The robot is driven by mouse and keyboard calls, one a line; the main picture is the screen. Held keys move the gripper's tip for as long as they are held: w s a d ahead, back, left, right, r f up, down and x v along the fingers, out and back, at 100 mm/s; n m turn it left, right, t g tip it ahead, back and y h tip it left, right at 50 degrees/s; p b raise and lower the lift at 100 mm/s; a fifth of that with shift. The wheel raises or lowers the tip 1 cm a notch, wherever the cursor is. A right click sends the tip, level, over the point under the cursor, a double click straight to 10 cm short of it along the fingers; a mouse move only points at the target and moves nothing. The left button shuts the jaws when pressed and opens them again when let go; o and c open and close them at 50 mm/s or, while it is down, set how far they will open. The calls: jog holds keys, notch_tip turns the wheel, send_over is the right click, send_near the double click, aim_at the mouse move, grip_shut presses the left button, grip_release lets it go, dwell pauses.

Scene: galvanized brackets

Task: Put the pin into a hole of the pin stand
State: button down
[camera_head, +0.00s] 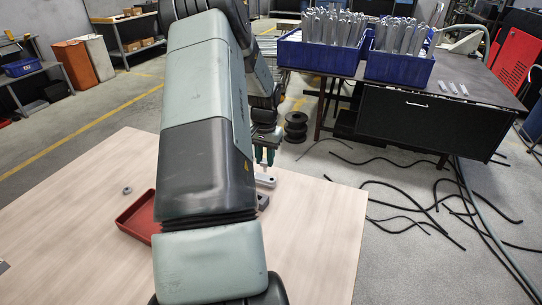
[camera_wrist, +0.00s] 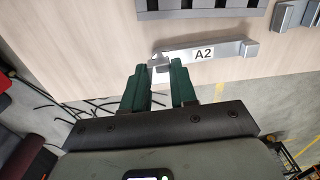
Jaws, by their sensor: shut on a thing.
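My gripper (camera_head: 264,155) is above the far right part of the table, mostly behind my own arm in the head view. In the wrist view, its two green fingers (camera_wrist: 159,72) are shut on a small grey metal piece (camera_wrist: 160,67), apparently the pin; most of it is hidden. Just beyond the fingertips lies a grey metal bar labelled A2 (camera_wrist: 222,50), with a raised block at its right end. I cannot tell whether the pin touches it. A dark grey slotted block (camera_wrist: 200,13) is at the top edge. I cannot clearly identify the pin stand or its holes.
A red tray (camera_head: 137,222) is partly behind my arm, with a small grey ring (camera_head: 127,190) beside it on the wooden table (camera_head: 75,215). Another grey metal part (camera_wrist: 292,14) is at the wrist view's upper right. Blue bins (camera_head: 398,68) stand on a separate bench.

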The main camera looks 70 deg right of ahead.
jog(key=a+f, duration=0.5)
jog(key=shift+a+f, duration=0.25)
jog(key=shift+a, duration=0.1)
jog(key=shift+s+f, duration=0.1)
jog(key=shift+f, duration=1.6)
dwell(2.3)
jog(key=c, duration=0.8)
grip_release()
jog(key=shift+r, duration=0.1)
jog(key=shift+r, duration=2.9)
